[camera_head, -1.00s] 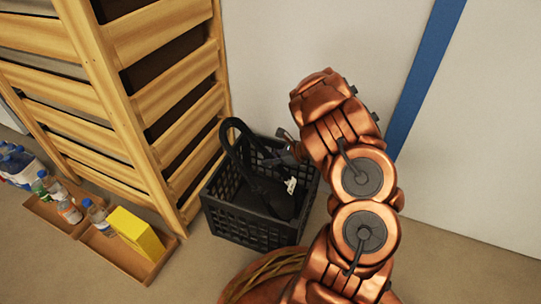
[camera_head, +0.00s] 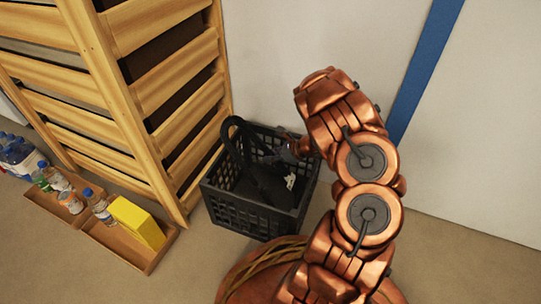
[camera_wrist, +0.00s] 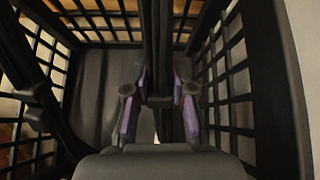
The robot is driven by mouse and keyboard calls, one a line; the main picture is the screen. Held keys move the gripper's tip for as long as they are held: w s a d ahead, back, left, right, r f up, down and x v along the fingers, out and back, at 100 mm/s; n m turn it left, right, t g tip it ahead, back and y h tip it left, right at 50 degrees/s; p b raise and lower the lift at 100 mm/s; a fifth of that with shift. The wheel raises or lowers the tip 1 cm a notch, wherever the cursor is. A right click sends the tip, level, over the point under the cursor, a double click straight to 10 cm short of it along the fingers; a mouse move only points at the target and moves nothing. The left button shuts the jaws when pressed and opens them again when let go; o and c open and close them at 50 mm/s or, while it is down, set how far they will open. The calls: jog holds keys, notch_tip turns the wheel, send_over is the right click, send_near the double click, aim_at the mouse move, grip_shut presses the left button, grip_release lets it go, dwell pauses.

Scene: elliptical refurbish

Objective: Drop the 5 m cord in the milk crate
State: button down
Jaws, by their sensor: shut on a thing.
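The black milk crate (camera_head: 240,215) stands on the floor against the wall, with its open lattice sides upright. The black cord (camera_head: 232,136) is looped, with one bend rising above the crate's left rim and the rest inside; a small white tag shows on it. In the wrist view the cord (camera_wrist: 157,40) runs between the purple-padded fingers of my gripper (camera_wrist: 159,105), which is shut on it. The gripper is over the crate, pointing down into it, with lattice walls on both sides. In the head view my gripper (camera_head: 284,154) is partly hidden by my arm.
A wooden slatted rack (camera_head: 165,95) stands close on the crate's left. Shallow brown trays (camera_head: 112,240) with bottles and a yellow box (camera_head: 137,222) lie on the floor at left. A white wall with a blue stripe (camera_head: 428,65) is behind.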

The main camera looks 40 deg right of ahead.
aim_at(273, 154)
jog(key=c, duration=0.9)
grip_release()
jog(key=shift+s+d+r+g+h+p, duration=0.15)
jog(key=shift+r+g+h+p, duration=0.25)
jog(key=shift+p, duration=0.2)
jog(key=shift+s+d+r+g+h+p, duration=0.15)
jog(key=shift+r+g+h+p, duration=0.15)
jog(key=shift+r+g+p, duration=0.2)
jog(key=shift+s+r+g+p, duration=0.25)
jog(key=shift+g+p, duration=0.35)
jog(key=shift+p, duration=0.4)
jog(key=shift+s+d+r+g+h+p, duration=0.15)
jog(key=shift+g+h+p, duration=0.15)
jog(key=shift+h+p, duration=0.3)
jog(key=v, duration=1.1)
jog(key=shift+s+d+r, duration=0.2)
jog(key=shift+r, duration=0.1)
